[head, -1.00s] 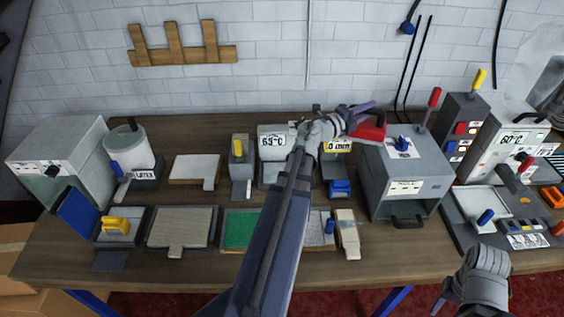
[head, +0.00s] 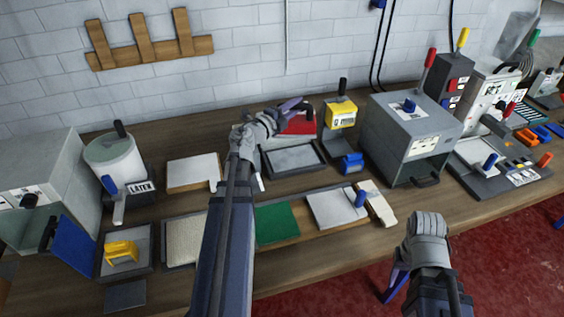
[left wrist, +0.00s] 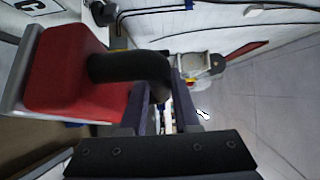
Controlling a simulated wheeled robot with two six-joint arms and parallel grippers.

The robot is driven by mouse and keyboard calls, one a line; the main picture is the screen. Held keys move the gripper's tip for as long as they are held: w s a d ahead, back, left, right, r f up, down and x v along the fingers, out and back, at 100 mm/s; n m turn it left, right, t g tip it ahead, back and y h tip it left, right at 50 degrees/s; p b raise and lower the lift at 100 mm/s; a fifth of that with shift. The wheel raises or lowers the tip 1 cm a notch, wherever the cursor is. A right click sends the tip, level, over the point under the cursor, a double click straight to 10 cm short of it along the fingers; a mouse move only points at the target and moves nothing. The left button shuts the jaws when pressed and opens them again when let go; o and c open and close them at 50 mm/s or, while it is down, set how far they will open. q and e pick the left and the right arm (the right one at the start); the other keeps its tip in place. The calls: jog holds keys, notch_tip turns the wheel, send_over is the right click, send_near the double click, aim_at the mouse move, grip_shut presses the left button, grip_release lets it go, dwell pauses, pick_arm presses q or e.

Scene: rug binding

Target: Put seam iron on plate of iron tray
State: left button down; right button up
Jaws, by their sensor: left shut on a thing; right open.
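The seam iron (head: 300,124) has a red body and a dark handle, which shows in the left wrist view (left wrist: 128,68). My left gripper (head: 291,106) is shut on it, with its fingers at the handle. The iron is at the back edge of a grey framed tray with a flat plate (head: 293,159), which looks like the iron tray. It appears to be held above the table; the exact gap cannot be told. My left forearm hides things left of the tray. My right gripper (head: 396,282) is open and empty in front of the table.
A yellow-topped device (head: 341,113) stands just right of the iron, with a blue block (head: 352,163) before it. A grey box machine (head: 408,130) stands further right. A green pad (head: 277,223) and a pale pad (head: 335,208) lie in front.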

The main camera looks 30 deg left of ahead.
pick_arm(q)
jog(key=w+f+y+b, duration=0.1)
jog(key=w+f+n+y+b, duration=0.1)
jog(key=w+a+f+n+y+b, duration=0.1)
jog(key=f, duration=0.1)
jog(key=shift+a+y, duration=0.1)
jog(key=shift+y, duration=0.3)
jog(key=shift+w+a+f+n+y+b, duration=0.2)
jog(key=shift+f+n+y+b, duration=0.1)
jog(key=shift+n+y+b, duration=0.15)
jog(key=shift+w+a+f+n+y+b, duration=0.15)
jog(key=shift+a+f+n+y+b, duration=0.15)
jog(key=shift+y, duration=0.25)
notch_tip(320, 180, down, 6)
jog(key=b, duration=0.6)
jog(key=shift+d+f+b, duration=0.1)
jog(key=shift+f+b, duration=0.05)
jog(key=shift+b, duration=0.15)
notch_tip(320, 180, down, 4)
jog(key=b, duration=0.3)
jog(key=shift+r, duration=0.2)
jog(key=shift+f+b, duration=0.15)
jog(key=shift+b, duration=0.25)
jog(key=c, duration=0.6)
grip_release()
jog(key=shift+c, duration=0.2)
